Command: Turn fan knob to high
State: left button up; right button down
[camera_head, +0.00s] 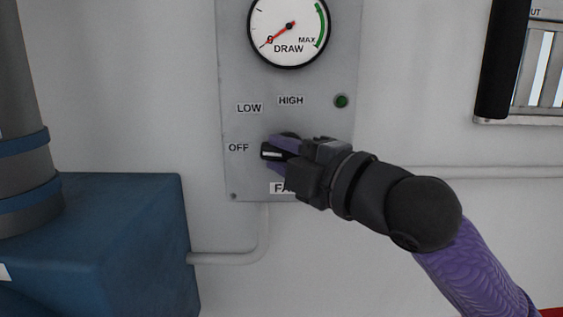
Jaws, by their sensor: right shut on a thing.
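The fan knob (271,153) is black with a white pointer line and sits on the grey panel (236,85). Its pointer line lies level on the left side, toward the OFF label (238,147). The LOW label (249,108) is above left and the HIGH label (291,100) above the knob. My right gripper (276,154) comes in from the right and is shut on the knob, with purple fingers above and below it. The gripper hides the right part of the knob and part of the FAN label below. My left gripper is not in view.
A round DRAW gauge (289,27) above has its red needle near 0. A dark green lamp (341,101) is right of HIGH. A blue box (115,240) stands at lower left, and a black-edged vent (540,70) is at upper right. A conduit (235,257) runs below the panel.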

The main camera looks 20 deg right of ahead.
jog(key=m+t+b, duration=0.2)
jog(key=m+b, duration=0.1)
jog(key=m+t+b, duration=0.2)
jog(key=shift+w+f, duration=0.1)
jog(key=shift+f, duration=0.15)
jog(key=m+t+h+b, duration=0.1)
jog(key=m+t+b, duration=0.1)
jog(key=m, duration=0.1)
jog(key=m+t+h+b, duration=0.1)
jog(key=m+h+b, duration=0.1)
jog(key=m, duration=0.1)
jog(key=shift+d+t, duration=0.1)
jog(key=shift+t, duration=0.3)
jog(key=m+t+h+b, duration=0.1)
jog(key=m+h+b, duration=0.1)
jog(key=m+h, duration=0.2)
jog(key=m+t+h+b, duration=0.1)
jog(key=m+h, duration=0.4)
jog(key=m, duration=0.1)
jog(key=shift+d+b, duration=0.1)
jog(key=shift+b, duration=0.25)
jog(key=m+h+b, duration=0.1)
jog(key=m+h, duration=0.2)
jog(key=shift+m, duration=0.3)
jog(key=shift+r+m+h, duration=0.1)
jog(key=shift+m+h, duration=0.2)
jog(key=shift+m, duration=0.1)
jog(key=shift+r+m+h, duration=0.15)
jog(key=shift+m+h, duration=0.45)
jog(key=shift+h, duration=0.1)
